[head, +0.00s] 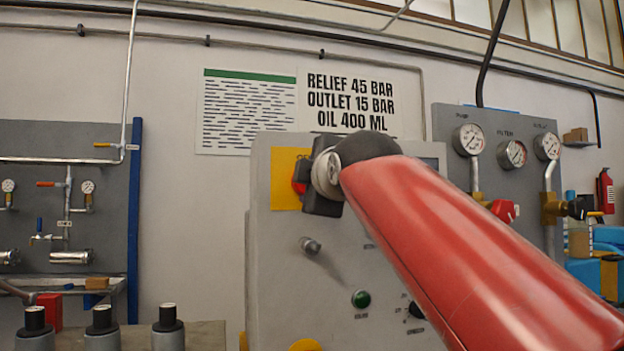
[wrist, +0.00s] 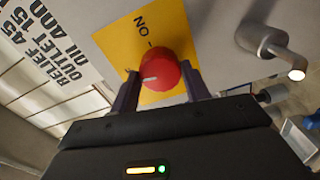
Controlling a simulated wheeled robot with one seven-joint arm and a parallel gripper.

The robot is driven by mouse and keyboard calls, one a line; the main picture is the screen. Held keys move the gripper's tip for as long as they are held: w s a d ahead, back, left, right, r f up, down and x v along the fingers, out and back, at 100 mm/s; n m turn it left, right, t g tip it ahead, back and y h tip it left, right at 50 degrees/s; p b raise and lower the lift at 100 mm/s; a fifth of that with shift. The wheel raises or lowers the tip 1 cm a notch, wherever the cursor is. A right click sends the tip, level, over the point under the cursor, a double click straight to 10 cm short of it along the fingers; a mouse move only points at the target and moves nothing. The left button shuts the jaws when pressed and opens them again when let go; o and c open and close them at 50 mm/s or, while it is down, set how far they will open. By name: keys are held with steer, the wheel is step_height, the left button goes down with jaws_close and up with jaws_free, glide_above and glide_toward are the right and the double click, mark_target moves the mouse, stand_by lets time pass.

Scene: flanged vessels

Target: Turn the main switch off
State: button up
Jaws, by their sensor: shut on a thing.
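The main switch is a red round knob (wrist: 160,72) on a yellow plate (wrist: 125,42) marked "ON". The knob's white mark lies on its left side in the wrist view, turned away from the short line beside "ON". My gripper (wrist: 162,84) has one dark finger on each side of the knob and is shut on it. In the head view, a sliver of the red knob (head: 298,187) and the yellow plate (head: 283,194) show to the left of my gripper (head: 312,182). My gripper and arm hide the rest of the switch and plate.
The grey panel (head: 275,265) also carries a metal lever (head: 311,246), which shows in the wrist view (wrist: 270,45), a green button (head: 361,299) and a small black knob (head: 415,310). Pressure gauges (head: 470,139) stand right. Dark-topped cylinders (head: 102,322) stand lower left.

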steer(key=shift+n, duration=1)
steer(key=o, duration=1)
steer(key=shift+s, duration=0.1)
steer(key=b+v, duration=0.1)
steer(key=v, duration=0.6)
steer(key=shift+s+d, duration=0.1)
steer(key=shift+s, duration=0.2)
